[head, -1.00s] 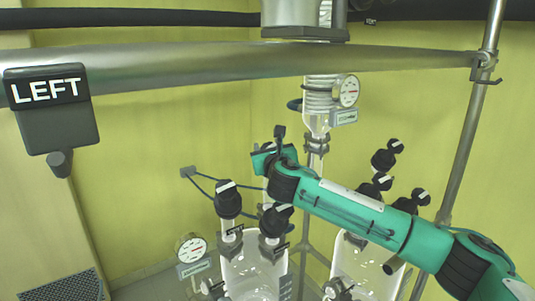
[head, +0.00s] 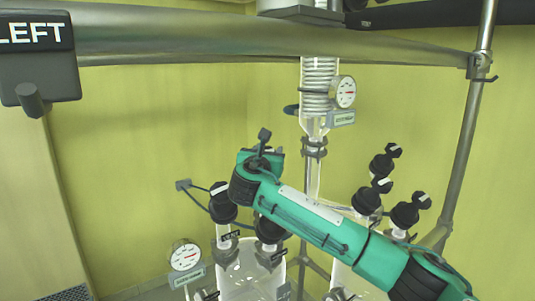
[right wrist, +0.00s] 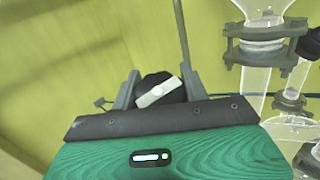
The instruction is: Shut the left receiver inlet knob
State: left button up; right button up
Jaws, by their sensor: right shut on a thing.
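The left glass receiver (head: 250,270) stands at lower centre in the head view. It carries black knobs with white bars, one at its upper left (head: 221,203) and one nearer (head: 270,231). My right gripper (head: 260,160) reaches in from the right above and behind these knobs, its fingertips hidden in that view. In the right wrist view, the two grey fingers of my right gripper (right wrist: 157,104) stand on either side of a black knob (right wrist: 157,92) with a slanted white bar, shut on it. I cannot tell which inlet this is. My left gripper is not in view.
A dark sign reading LEFT (head: 36,58) hangs from a thick metal rail (head: 250,38) across the top. A gauge (head: 185,255) stands left of the receiver. More knobs (head: 382,165) rise at the right, and a glass coil column (head: 318,85) stands behind.

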jog(key=o, duration=1)
jog(key=shift+r+b, duration=0.35)
jog(key=shift+r, duration=0.25)
notch_tip(320, 180, up, 19)
jog(key=b, duration=0.5)
